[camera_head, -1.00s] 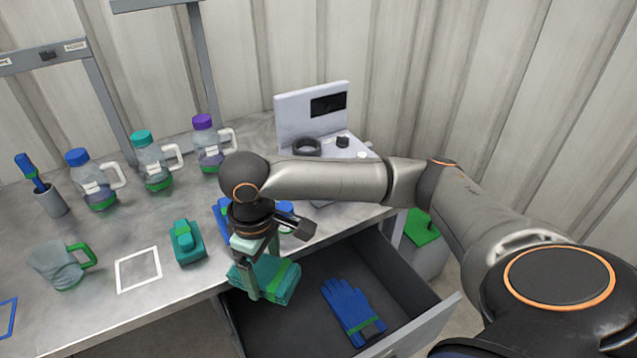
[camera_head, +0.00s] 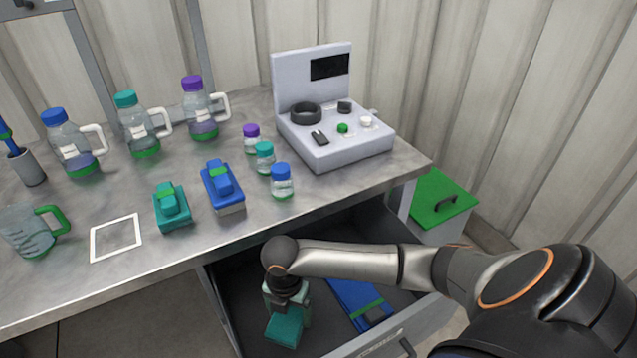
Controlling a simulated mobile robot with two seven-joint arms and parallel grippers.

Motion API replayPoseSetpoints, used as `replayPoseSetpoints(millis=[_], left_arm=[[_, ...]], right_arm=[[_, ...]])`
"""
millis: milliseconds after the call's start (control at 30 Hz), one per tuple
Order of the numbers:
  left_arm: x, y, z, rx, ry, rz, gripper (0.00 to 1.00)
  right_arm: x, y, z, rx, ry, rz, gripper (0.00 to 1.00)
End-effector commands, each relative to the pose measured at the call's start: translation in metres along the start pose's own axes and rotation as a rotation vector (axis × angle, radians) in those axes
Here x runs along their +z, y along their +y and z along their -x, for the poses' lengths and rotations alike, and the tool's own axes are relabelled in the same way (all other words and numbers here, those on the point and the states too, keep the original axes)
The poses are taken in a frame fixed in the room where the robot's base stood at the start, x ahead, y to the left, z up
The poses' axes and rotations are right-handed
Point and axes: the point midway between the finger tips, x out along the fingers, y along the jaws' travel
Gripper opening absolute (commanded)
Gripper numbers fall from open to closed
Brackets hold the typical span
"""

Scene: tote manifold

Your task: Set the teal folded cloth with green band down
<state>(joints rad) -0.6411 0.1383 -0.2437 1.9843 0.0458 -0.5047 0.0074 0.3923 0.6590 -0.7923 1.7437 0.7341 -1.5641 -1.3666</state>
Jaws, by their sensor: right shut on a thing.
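The teal folded cloth (camera_head: 284,331) is at the left side of the open drawer (camera_head: 238,300), below my right gripper (camera_head: 286,308). My right gripper points down and is shut on the cloth. The green band on the cloth is hidden from this angle. I cannot tell whether the cloth touches the drawer floor. My left gripper is not in view.
The bench top (camera_head: 190,255) above the drawer holds a teal block (camera_head: 172,210), a blue block (camera_head: 222,190), small jars (camera_head: 282,183), large bottles (camera_head: 140,128) and a grey device (camera_head: 345,143). A white square outline (camera_head: 116,238) is empty. A green-lidded bin (camera_head: 438,198) stands right of the drawer.

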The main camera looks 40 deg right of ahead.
Motion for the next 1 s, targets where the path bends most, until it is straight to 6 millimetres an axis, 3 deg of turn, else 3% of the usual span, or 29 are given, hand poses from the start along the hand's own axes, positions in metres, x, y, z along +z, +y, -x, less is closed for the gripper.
replayPoseSetpoints(millis=[300, 567, 733, 1000], left_arm=[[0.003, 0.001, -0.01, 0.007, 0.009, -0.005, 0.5], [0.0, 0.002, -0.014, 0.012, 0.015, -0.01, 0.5], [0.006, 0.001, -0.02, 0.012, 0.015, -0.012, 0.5], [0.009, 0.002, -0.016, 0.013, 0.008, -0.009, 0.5]], right_arm=[[0.0, -0.002, -0.054, -0.002, 0.001, 0.033, 0.34], [0.0, -0.002, -0.076, 0.0, 0.0, 0.033, 0.34], [0.0, -0.002, -0.101, -0.001, 0.0, 0.033, 0.34], [0.001, -0.002, -0.105, 0.001, -0.002, 0.034, 0.34]])
